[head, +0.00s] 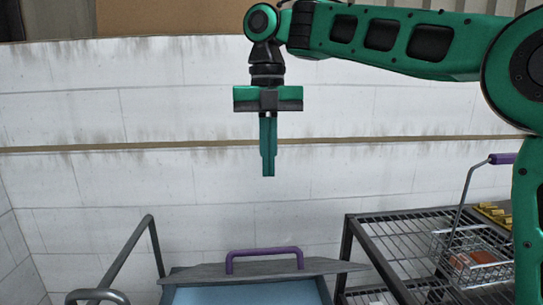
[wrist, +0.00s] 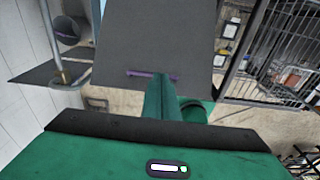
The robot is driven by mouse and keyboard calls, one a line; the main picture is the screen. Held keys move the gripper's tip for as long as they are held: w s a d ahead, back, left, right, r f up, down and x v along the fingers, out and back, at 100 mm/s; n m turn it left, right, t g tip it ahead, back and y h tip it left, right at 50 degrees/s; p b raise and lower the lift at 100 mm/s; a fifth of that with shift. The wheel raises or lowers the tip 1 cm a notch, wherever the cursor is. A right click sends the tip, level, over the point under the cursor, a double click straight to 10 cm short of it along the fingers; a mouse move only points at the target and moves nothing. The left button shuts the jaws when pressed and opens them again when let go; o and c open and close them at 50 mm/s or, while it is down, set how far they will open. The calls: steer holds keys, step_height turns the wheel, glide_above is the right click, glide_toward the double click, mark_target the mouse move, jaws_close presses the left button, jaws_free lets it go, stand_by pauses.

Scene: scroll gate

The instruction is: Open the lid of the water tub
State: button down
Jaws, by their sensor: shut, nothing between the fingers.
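The water tub's grey lid (head: 200,273) lies at the bottom centre of the head view, with a purple bar handle (head: 264,252) on it. A light blue surface (head: 245,296) shows just in front of it, cut off by the frame; I cannot tell whether it is water or tub wall. In the wrist view the lid is a flat grey panel (wrist: 150,35), with the purple handle (wrist: 136,73) near its lower edge, partly behind my fingers. My gripper (head: 268,174) is shut and empty, pointing down, well above the handle and apart from it.
A dark metal rack (head: 385,235) stands right of the tub, carrying a wire basket (head: 470,262) with a purple-gripped handle. A grey metal rail (head: 128,250) rises at left. A white block wall (head: 150,120) stands behind. The air between gripper and lid looks clear.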

steer(key=r, duration=0.1)
steer(key=t, duration=0.1)
glide_above(257, 273)
steer(key=f, duration=1.5)
steer(key=shift+w+f, duration=0.2)
steer(key=shift+f, duration=0.15)
